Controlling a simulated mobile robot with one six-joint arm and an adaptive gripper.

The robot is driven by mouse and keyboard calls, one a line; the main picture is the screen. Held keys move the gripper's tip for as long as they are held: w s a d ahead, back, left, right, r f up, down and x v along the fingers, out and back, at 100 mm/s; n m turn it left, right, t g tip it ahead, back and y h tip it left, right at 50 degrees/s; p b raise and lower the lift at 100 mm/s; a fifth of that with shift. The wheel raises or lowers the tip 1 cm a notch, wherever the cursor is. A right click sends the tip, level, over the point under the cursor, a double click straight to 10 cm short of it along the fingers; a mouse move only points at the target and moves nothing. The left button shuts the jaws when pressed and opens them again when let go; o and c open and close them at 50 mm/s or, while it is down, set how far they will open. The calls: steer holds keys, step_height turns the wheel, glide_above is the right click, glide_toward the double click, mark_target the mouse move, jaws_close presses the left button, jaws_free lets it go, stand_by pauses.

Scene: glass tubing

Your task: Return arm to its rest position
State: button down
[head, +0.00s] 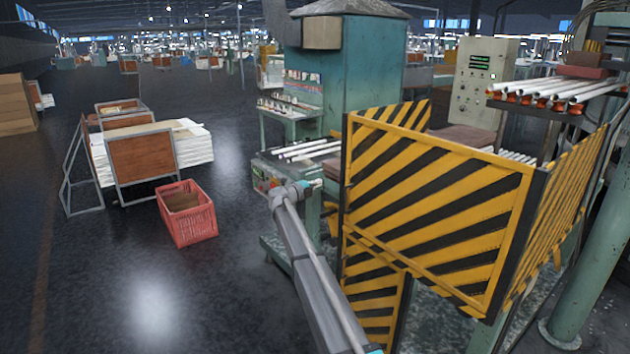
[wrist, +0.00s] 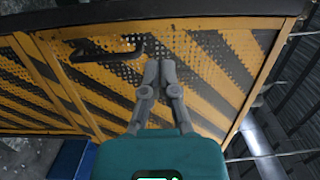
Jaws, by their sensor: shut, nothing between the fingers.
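My arm (head: 315,265) reaches up from the bottom of the head view, its wrist beside the left edge of a striped guard panel. My gripper is hidden or too small to make out there. In the wrist view my gripper (wrist: 159,62) is shut, its two grey fingers together at the tips with nothing between them. Behind the fingers is the yellow and black striped guard (wrist: 205,60), with perforated sheet and a dark handle (wrist: 105,50). I cannot tell how far the fingertips are from the guard.
The striped guard (head: 435,205) stands close on the right of my arm. A teal machine (head: 345,75) with white tubes stands behind it. A red crate (head: 187,225) sits on the floor to the left, near a rack of white sheets (head: 190,142). The floor at left is open.

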steer(key=s+a+r+n+t+y, duration=0.25)
steer(key=s+n+t+y, duration=0.6)
steer(key=n+y, duration=0.6)
steer(key=s+a+f+n+g+y, duration=0.2)
steer(key=s+f+n+g+y, duration=0.45)
steer(key=s+n, duration=0.5)
steer(key=s+d+f+g+h, duration=0.2)
steer(key=s+d+f+g, duration=0.2)
steer(key=s, duration=0.8)
steer(key=s+d+f+n+g+h, duration=0.1)
steer(key=s+d+f+g, duration=0.4)
steer(key=s, duration=0.8)
steer(key=s+d+f+n+g+h, duration=0.1)
steer(key=s+d+f+g+h, duration=0.3)
steer(key=s, duration=0.9)
steer(key=shift+d+f+g, duration=0.3)
steer(key=shift+d+f, duration=0.35)
steer(key=shift+f, duration=0.2)
